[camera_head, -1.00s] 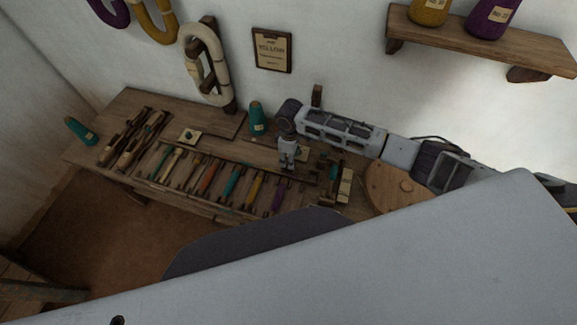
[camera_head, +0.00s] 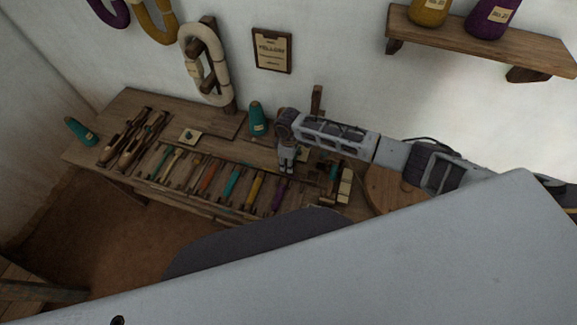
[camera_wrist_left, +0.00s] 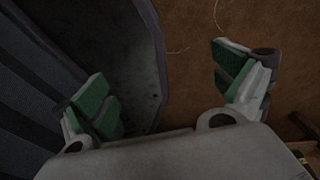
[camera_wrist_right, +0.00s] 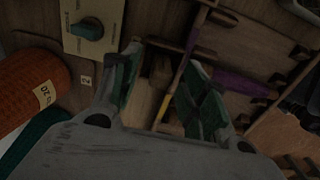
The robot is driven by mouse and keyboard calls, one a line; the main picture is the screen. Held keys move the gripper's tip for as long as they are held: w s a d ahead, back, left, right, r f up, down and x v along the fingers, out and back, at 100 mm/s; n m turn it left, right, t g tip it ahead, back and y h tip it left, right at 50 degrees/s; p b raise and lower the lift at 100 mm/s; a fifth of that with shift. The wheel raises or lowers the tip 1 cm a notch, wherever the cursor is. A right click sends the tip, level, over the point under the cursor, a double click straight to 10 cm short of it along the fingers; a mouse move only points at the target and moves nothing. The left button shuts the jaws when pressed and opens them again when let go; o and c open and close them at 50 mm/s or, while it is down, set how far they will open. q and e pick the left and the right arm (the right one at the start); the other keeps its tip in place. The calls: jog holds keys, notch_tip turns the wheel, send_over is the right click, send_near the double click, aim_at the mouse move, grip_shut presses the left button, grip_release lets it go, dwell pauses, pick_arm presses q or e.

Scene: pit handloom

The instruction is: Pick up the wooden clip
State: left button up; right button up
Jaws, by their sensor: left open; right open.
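My right gripper (camera_head: 287,170) points down over the workbench, close above the right part of the tool rack. In the right wrist view its fingers (camera_wrist_right: 160,88) are apart. A small dark brown wooden piece (camera_wrist_right: 160,70), which may be the wooden clip, shows between and beyond the fingertips; I cannot tell whether they touch it. The clip cannot be told for sure in the head view, where the gripper covers this spot. My left gripper (camera_wrist_left: 165,88) shows only in the left wrist view, open and empty above the brown floor.
The workbench (camera_head: 215,150) carries a row of coloured tools in a rack (camera_head: 235,180), wooden shuttles (camera_head: 130,140) and a teal cone (camera_head: 257,118). In the right wrist view an orange spool (camera_wrist_right: 30,95) and a teal-knobbed plate (camera_wrist_right: 92,30) lie left of the fingers.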

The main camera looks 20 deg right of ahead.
jog(key=shift+f, duration=0.7)
jog(key=c, duration=0.9)
